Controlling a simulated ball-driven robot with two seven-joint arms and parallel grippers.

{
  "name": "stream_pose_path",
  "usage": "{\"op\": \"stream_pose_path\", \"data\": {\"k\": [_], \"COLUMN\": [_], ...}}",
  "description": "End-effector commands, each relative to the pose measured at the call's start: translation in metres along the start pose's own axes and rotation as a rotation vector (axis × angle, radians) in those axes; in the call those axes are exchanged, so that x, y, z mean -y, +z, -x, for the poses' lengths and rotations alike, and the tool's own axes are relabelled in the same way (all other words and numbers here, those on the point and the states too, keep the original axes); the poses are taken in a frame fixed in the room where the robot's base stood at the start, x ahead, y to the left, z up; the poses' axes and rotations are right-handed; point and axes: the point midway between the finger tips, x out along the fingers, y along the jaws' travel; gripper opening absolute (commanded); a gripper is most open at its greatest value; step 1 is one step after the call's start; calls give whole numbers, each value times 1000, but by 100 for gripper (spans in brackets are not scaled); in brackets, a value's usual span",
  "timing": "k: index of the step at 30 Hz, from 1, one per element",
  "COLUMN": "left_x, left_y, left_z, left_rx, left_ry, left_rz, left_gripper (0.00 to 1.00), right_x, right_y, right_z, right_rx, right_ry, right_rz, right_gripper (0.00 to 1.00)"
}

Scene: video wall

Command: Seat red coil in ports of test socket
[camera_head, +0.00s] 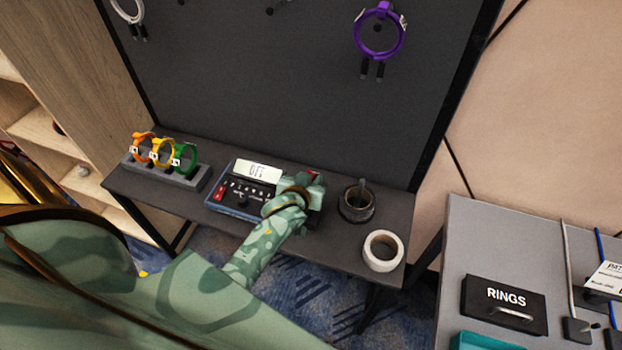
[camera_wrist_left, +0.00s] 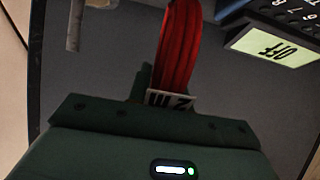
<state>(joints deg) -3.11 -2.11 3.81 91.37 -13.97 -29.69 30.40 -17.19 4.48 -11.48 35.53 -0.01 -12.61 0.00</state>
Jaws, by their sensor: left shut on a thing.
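The red coil (camera_wrist_left: 178,45) rises from the jaws of my left gripper (camera_wrist_left: 160,108) in the left wrist view, with a white tag reading "2 m" at its base. In the head view, my left gripper (camera_head: 308,186) is shut on the coil and hangs over the right end of the tester (camera_head: 238,212). Only a small red patch of the coil (camera_head: 314,174) shows there. The tester's display (camera_wrist_left: 275,45) reads OFF. The test socket and the coil's plug ends are hidden behind my gripper, so I cannot tell whether they touch. My right gripper is out of view.
Orange, yellow and green coils stand in a grey rack (camera_head: 190,178) at left. A dark pot (camera_head: 357,204) and a white roll (camera_head: 383,251) stand right of the tester. A purple coil (camera_head: 379,54) hangs on the dark board. A grey table (camera_head: 480,235) stands at right.

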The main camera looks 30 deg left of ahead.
Motion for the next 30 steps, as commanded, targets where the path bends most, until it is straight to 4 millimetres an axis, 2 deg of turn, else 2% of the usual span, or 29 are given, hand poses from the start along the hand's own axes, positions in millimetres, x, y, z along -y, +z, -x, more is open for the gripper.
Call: {"op": "stream_pose_path", "data": {"k": [16, 30], "left_x": [0, 0], "left_y": [10, 10], "left_z": [-6, -6], "left_rx": [0, -1], "left_ry": [0, 0], "left_rz": [1, 1], "left_gripper": [0, 0], "right_x": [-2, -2], "right_y": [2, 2], "right_z": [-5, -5], "right_rx": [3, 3], "right_ry": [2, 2], "right_rz": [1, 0], "right_gripper": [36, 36]}}
